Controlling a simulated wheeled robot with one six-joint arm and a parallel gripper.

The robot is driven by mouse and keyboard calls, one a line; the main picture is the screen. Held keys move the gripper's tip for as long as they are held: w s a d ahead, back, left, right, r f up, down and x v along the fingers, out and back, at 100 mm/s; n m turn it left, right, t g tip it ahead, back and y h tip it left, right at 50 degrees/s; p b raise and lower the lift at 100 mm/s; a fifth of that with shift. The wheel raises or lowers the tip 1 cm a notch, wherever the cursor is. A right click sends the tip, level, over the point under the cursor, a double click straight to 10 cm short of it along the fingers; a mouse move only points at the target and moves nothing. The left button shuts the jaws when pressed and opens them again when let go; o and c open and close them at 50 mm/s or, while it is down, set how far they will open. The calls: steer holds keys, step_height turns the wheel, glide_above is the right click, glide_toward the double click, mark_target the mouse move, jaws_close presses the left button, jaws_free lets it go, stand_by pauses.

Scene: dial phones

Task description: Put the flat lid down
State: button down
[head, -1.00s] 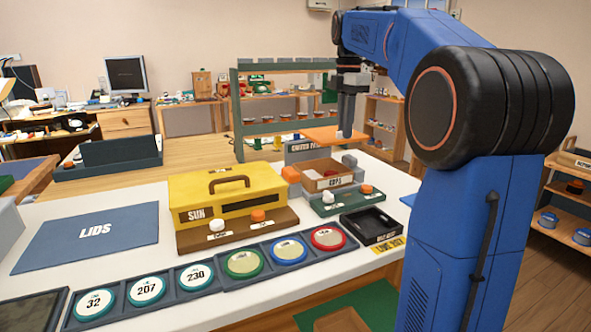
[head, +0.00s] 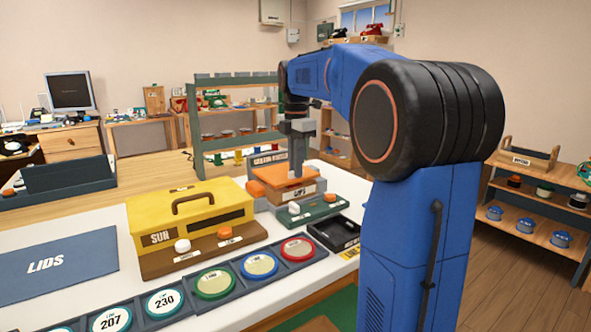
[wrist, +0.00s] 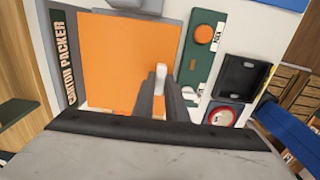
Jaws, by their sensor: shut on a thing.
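The flat orange lid (head: 272,177) is level at the small open-topped carton (head: 310,191) beside the yellow SUN box. It covers most of the carton's top; I cannot tell whether it rests on the rim or hovers just above. My gripper (head: 297,174) points down and is shut on the lid's small upright handle. In the wrist view the lid (wrist: 115,55) fills the left middle, with the light handle between my fingertips (wrist: 160,80). The lid hides the carton's inside.
The yellow SUN box (head: 180,215) stands left of the carton. A blue LIDS mat (head: 85,262) lies bare at the table's left. A black tray (head: 335,232) and a row of round dial plates (head: 215,283) lie in front. A green button panel (wrist: 203,45) adjoins the carton.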

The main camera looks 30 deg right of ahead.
steer(key=shift+f, duration=0.35)
steer(key=shift+f, duration=0.45)
steer(key=c, duration=1.8)
jaws_free()
steer(key=shift+o, duration=0.2)
step_height(320, 180, up, 13)
steer(key=shift+s+f, duration=0.1)
